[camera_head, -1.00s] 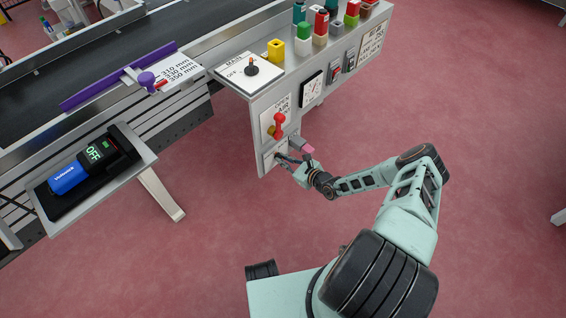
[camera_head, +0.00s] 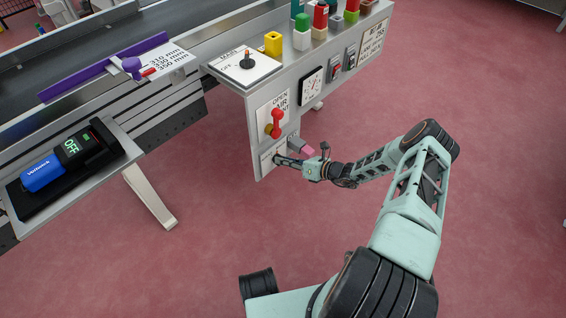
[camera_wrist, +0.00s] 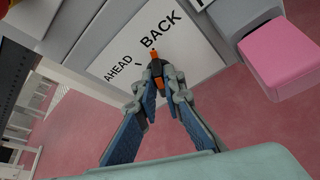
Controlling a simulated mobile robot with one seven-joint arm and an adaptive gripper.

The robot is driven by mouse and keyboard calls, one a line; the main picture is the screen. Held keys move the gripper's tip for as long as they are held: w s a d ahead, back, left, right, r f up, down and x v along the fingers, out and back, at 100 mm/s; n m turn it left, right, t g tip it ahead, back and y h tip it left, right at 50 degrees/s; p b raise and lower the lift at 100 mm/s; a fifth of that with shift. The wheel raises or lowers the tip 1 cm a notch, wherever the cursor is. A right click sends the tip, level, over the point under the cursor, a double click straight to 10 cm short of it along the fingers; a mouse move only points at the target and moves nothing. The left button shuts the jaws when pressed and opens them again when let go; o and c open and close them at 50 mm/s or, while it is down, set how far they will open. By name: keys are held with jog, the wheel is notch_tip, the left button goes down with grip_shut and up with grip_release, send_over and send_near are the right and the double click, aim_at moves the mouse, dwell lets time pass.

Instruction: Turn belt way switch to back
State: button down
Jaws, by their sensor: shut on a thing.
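The belt way switch (camera_wrist: 157,68) is a small black and orange knob on a white plate (camera_wrist: 118,47) marked AHEAD and BACK. Its orange tip points up in the wrist view, near the start of the word BACK. My gripper (camera_wrist: 156,80) is shut on the knob, with one finger on each side of it. In the head view my gripper (camera_head: 288,162) reaches the low front corner of the control panel (camera_head: 251,140); the knob itself is hidden or too small to make out there.
A pink block-shaped part (camera_wrist: 278,55) juts out close to the right of my gripper. A red handle (camera_head: 276,122) sits just above on the panel. The floor (camera_head: 480,200) to the right is clear.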

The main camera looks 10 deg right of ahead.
dwell(0.6)
jog(key=c, duration=2)
grip_release()
jog(key=shift+c, duration=0.2)
jog(key=v, duration=1.2)
jog(key=shift+d+f, duration=0.1)
